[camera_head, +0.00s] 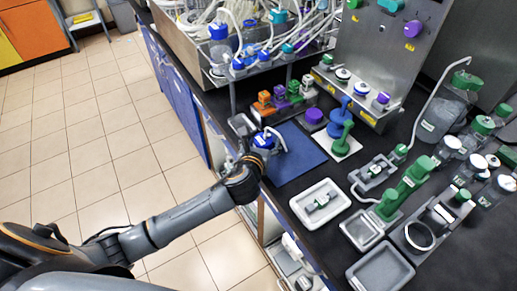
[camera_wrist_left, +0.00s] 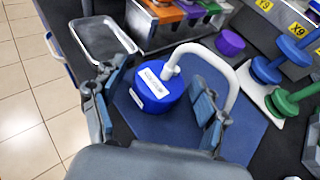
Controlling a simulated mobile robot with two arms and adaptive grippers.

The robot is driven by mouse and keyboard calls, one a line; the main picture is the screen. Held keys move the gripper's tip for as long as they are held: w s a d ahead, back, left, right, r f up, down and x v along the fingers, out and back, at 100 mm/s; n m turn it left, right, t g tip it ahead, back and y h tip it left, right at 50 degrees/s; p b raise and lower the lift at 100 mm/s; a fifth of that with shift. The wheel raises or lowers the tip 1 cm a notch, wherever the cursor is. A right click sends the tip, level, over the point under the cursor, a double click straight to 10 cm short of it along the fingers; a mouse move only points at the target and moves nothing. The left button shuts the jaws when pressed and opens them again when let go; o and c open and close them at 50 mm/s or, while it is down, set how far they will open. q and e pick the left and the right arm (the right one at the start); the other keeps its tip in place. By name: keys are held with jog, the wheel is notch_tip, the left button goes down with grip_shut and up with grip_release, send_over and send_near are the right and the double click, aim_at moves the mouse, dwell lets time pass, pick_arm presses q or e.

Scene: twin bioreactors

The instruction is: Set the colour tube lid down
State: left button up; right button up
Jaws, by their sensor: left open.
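The blue tube lid (camera_head: 264,141) has white labels and a bent white tube rising from its top. It sits upright on the left part of the dark blue mat (camera_head: 301,158), and in the left wrist view the lid (camera_wrist_left: 153,91) appears to rest on the mat (camera_wrist_left: 240,128). My left gripper (camera_head: 256,156) is open at the lid. In the left wrist view its two fingers stand apart on either side of the lid, with visible gaps. The lid's underside is hidden. My right gripper is in neither view.
A grey metal tray (camera_wrist_left: 103,40) lies beside the mat at the bench edge. A rack of coloured blocks (camera_head: 283,96), a purple cap (camera_head: 314,115) and blue and green stacked holders (camera_head: 345,138) stand behind. A white tray (camera_head: 321,203) lies to the right.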

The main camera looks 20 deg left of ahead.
pick_arm(q)
jog(key=v, duration=1.1)
jog(key=shift+s, duration=0.2)
